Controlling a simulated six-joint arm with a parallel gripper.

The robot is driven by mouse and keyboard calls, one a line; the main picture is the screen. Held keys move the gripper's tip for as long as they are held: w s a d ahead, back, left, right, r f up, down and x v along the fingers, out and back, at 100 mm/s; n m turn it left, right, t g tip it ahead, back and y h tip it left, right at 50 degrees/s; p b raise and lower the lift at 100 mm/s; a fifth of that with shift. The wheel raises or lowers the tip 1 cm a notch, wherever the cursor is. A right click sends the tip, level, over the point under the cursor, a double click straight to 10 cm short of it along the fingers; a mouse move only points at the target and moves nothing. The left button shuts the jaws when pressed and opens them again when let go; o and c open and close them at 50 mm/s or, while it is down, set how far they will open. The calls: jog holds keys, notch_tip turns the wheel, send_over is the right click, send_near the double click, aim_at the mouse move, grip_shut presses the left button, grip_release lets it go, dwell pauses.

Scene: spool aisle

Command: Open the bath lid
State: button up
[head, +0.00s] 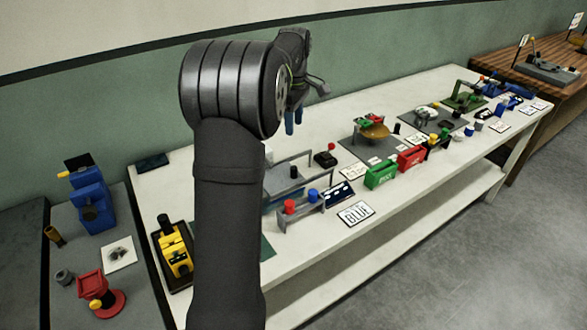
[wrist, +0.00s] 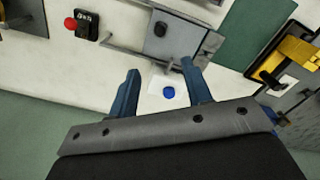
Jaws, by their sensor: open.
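The bath shows in the wrist view as a grey box with a flat grey lid (wrist: 182,38) and a black knob (wrist: 160,28) on it. The lid looks closed. In the head view the black knob (head: 294,172) shows just right of my arm, which hides much of the bath. My gripper (head: 293,126) is above the back of the bench with its blue fingers pointing down. In the wrist view my gripper (wrist: 160,66) is open and empty, its fingers apart and short of the lid in the picture. I cannot tell its height above the bench.
A black box with a red knob (wrist: 84,24) stands beside the bath. A rack with red and blue spools (head: 300,204) stands in front. A yellow device (head: 175,252) is at the left bench end. A blue round piece (wrist: 168,92) shows between my fingers.

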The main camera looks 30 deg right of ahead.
aim_at(294, 168)
notch_tip(294, 168, down, 17)
jog(key=shift+f, duration=0.1)
dwell(0.3)
jog(key=shift+c, duration=0.5)
